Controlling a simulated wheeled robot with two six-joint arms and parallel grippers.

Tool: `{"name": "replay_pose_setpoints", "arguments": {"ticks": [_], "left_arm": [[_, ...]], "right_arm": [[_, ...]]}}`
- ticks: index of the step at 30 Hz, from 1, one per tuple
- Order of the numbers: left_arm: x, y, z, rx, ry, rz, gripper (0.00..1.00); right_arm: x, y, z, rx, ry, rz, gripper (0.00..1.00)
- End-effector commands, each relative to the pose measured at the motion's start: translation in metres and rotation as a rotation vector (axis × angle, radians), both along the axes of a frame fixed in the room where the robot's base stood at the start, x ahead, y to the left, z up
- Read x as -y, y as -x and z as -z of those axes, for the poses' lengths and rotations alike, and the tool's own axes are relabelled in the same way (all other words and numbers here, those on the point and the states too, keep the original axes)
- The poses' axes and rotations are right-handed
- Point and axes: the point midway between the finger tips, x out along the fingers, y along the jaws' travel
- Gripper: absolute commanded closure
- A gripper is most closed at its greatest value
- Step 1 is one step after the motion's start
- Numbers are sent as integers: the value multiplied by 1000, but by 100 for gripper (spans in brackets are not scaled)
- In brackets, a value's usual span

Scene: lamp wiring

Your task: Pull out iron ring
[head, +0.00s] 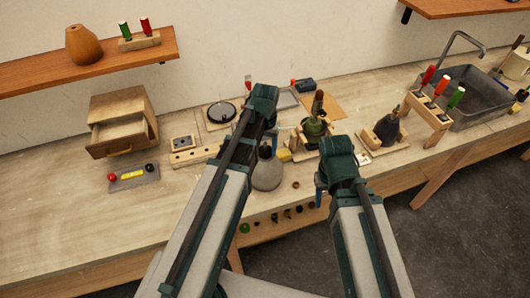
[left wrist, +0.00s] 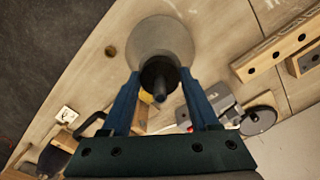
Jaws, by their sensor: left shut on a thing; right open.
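A grey bell-shaped body (head: 267,175) stands near the front edge of the bench in the head view. It also shows in the left wrist view (left wrist: 160,38), with a dark round piece (left wrist: 158,72) at its narrow end and a thin rod sticking out. My left gripper (left wrist: 160,80) is shut on this dark piece, a blue finger on each side. I cannot tell for sure whether this piece is the iron ring. In the head view my left arm partly hides the left gripper. My right gripper (head: 322,186) is open, near the bench front, right of the bell-shaped body.
An open wooden drawer box (head: 122,122) and a grey tray (head: 133,178) with coloured parts stand at the left. A green lamp part (head: 315,128) and a dark one on wooden stands, a screwdriver rack (head: 430,108) and a sink are at the right. Small rings lie near the front edge.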

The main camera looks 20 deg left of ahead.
Motion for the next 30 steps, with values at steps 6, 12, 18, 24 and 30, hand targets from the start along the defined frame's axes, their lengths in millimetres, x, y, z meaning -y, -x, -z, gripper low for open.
{"name": "replay_pose_setpoints", "arguments": {"ticks": [6,12,18,24,30], "left_arm": [[0,0,-4,0,0,0,100],[0,0,-4,0,0,0,100],[0,0,-6,0,0,0,100],[0,0,-15,0,0,0,100],[0,0,-25,0,0,0,100]], "right_arm": [[0,0,-4,0,0,0,50],[0,0,-4,0,0,0,50],[0,0,-6,0,-1,3,50],[0,0,-15,0,-1,5,50],[0,0,-25,0,-1,7,50]]}}
